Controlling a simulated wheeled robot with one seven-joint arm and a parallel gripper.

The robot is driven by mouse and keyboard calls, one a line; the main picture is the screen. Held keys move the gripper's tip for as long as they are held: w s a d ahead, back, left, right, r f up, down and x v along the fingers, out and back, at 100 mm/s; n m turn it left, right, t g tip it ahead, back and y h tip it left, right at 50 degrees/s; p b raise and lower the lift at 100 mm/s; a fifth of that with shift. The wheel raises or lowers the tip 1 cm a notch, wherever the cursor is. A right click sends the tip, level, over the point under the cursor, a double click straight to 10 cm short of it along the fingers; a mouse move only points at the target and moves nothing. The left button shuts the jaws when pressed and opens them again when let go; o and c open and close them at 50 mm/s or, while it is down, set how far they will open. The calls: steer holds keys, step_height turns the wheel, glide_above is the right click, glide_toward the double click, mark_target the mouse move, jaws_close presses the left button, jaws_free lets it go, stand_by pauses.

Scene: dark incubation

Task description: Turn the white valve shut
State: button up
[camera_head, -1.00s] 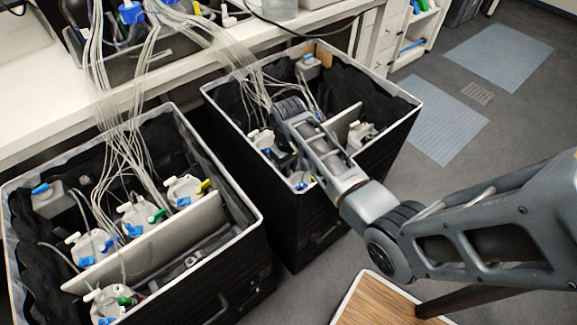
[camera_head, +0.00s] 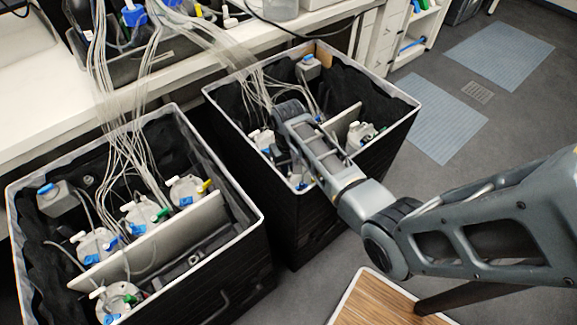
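My arm reaches from the right into the right-hand black box (camera_head: 365,158). My gripper points down inside that box, and its fingers are hidden behind my own wrist link, so I cannot see whether it touches anything. Near it, on the left, a bottle with a white valve (camera_head: 262,138) shows partly. Another bottle with a white valve (camera_head: 360,132) stands right of the light divider (camera_head: 343,120). Several white valves also sit on bottles in the left-hand box, such as one at its back (camera_head: 185,188). I cannot tell which valve is the task's.
The left-hand box (camera_head: 240,245) holds bottles, a divider and thin tubes. Bundled tubes (camera_head: 150,75) hang from the bench (camera_head: 60,115) into both boxes. A wooden-topped stool (camera_head: 385,300) stands at the front. The floor at right is clear around the blue mats (camera_head: 435,115).

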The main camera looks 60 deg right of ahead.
steer(key=o, duration=0.4)
steer(key=shift+r, duration=3.9)
